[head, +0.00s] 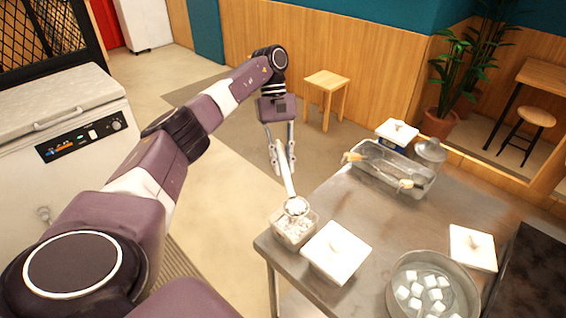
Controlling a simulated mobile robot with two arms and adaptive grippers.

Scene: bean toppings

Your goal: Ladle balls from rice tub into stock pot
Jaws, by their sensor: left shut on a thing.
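My left gripper (283,165) is shut on the upper end of a pale ladle (287,183). The ladle hangs down, slightly tilted, with its bowl at the mouth of the rice tub (279,238). The tub is a small clear container of white pieces at the table's near-left corner. White pieces show in and around the bowl; I cannot tell which are in the ladle. A wide, round grey pot (395,278), seemingly the stock pot, stands at the lower right with several white cubes inside. My right gripper is not in view.
A white lidded box (336,253) stands right beside the tub. A white lid (473,248) lies near the pot. A metal tray (392,174) with utensils, another white box (397,132) and a lidded metal pot (430,151) stand at the back. The table's middle is clear.

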